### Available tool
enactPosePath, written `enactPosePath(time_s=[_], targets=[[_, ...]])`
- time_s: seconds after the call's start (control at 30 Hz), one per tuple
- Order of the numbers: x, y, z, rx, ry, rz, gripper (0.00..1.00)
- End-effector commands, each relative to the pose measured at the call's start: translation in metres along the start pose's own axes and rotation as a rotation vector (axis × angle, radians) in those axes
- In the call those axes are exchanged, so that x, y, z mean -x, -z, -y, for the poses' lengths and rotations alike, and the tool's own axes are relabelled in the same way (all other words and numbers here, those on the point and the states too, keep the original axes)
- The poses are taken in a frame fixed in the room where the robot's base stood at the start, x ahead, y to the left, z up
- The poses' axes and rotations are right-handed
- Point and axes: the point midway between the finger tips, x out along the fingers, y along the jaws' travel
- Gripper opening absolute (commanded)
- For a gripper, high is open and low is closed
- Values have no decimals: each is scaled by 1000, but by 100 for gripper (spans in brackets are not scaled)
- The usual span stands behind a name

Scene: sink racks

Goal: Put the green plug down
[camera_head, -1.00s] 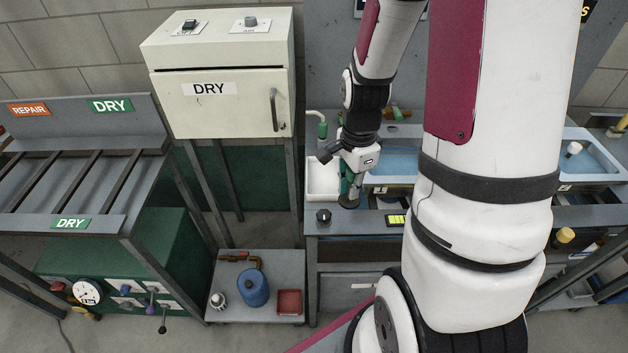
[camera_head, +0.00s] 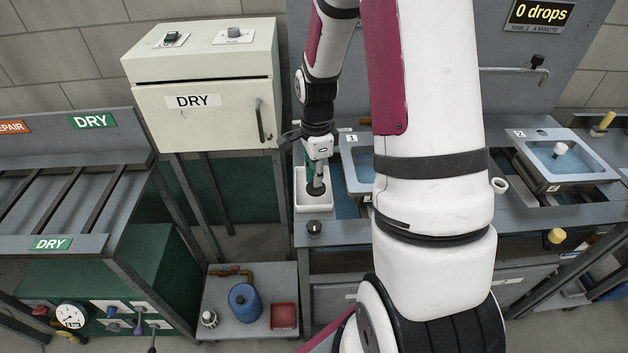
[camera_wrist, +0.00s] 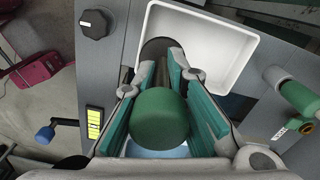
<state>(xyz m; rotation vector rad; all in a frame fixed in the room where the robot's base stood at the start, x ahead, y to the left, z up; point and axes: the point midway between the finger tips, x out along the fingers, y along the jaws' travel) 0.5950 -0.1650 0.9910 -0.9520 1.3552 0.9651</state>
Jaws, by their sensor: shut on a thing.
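The green plug (camera_wrist: 162,118) is between the teal finger pads of my gripper (camera_wrist: 160,75), which is shut on it. Its rounded green top faces the wrist camera. In the head view my gripper (camera_head: 315,176) points down at the white tray (camera_head: 301,205) left of sink 1. A dark round base (camera_head: 317,190) shows below the fingers, over the tray. I cannot tell whether it touches the tray floor. The wrist view also shows the tray (camera_wrist: 212,48), just beyond the fingertips.
Sink 1 (camera_head: 347,160) is right of the tray, partly hidden by my arm. Sink 2 (camera_head: 545,187) holds water and a white-topped object. A black knob (camera_head: 314,228) sits on the counter front. A green-ended pipe (camera_wrist: 300,98) is near the tray. A DRY cabinet (camera_head: 205,115) stands left.

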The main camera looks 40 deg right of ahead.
Motion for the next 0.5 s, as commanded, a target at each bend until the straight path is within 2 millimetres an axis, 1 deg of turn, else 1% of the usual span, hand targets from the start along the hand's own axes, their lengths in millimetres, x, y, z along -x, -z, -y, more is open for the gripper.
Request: enactPosePath(time_s=[0.03,0.13,0.27,0.4,0.5], targets=[[-1,0,7,2,-1,0,0],[-1,-1,16,1,0,0,0],[-8,-1,16,0,-4,0,0],[-26,-1,16,0,-5,1,0],[-34,-1,17,2,-2,0,0]])
